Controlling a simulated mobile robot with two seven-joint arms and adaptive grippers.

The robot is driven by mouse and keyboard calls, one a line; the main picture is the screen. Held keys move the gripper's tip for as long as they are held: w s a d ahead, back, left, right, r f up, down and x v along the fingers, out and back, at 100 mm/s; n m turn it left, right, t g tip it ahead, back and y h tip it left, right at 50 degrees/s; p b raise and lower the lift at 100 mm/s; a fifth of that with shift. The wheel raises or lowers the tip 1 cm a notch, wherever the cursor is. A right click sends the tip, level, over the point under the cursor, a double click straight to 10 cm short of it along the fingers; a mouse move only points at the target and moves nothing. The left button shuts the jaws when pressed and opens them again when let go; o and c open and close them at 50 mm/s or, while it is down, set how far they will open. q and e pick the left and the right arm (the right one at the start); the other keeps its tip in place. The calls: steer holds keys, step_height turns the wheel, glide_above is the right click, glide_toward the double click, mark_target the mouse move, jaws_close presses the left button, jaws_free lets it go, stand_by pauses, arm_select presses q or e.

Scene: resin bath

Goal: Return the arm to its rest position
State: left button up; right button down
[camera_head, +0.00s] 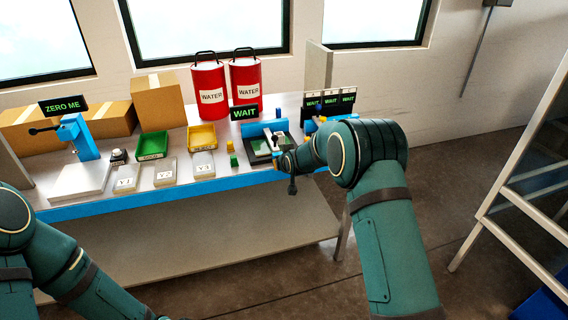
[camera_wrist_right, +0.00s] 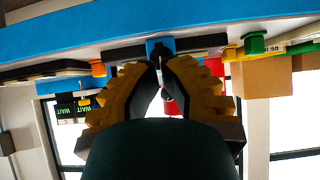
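My right arm reaches over the front right of the bench (camera_head: 130,203). Its gripper (camera_head: 280,160) is mostly hidden by the arm in the head view, close to a black tray (camera_head: 258,146) and a blue block-like fixture. In the right wrist view, the gripper's yellow and black fingers (camera_wrist_right: 160,68) lean towards each other with a narrow gap at the tips. I see nothing held between them, but cannot tell how far they are closed. My left arm comes in at the lower left, below the bench front, and its gripper is out of the picture.
The bench carries a blue stand (camera_head: 78,140), a green bin (camera_head: 152,146), a yellow bin (camera_head: 201,138), white plates such as V2 (camera_head: 166,172), red water cans (camera_head: 209,88) and cardboard boxes (camera_head: 158,100). A ladder-like frame (camera_head: 520,170) stands at the right. The floor in front is clear.

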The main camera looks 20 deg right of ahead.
steer(key=s+a+f+g, duration=0.2)
steer(key=s+f+g, duration=0.1)
steer(key=s+f, duration=0.75)
steer(key=s+a+f+g+y, duration=0.1)
steer(key=s+a+f+g, duration=0.1)
steer(key=s, duration=0.9)
steer(key=s+a+f+m+g+y, duration=0.1)
steer(key=s+a, duration=0.3)
steer(key=s, duration=0.7)
steer(key=s+a+f+m+g+y, duration=0.1)
steer(key=s+a+f+g, duration=0.1)
steer(key=s, duration=0.9)
step_height(320, 180, down, 2)
steer(key=shift+a+f+g, duration=0.1)
steer(key=shift+a+g, duration=0.3)
steer(key=shift+g, duration=0.1)
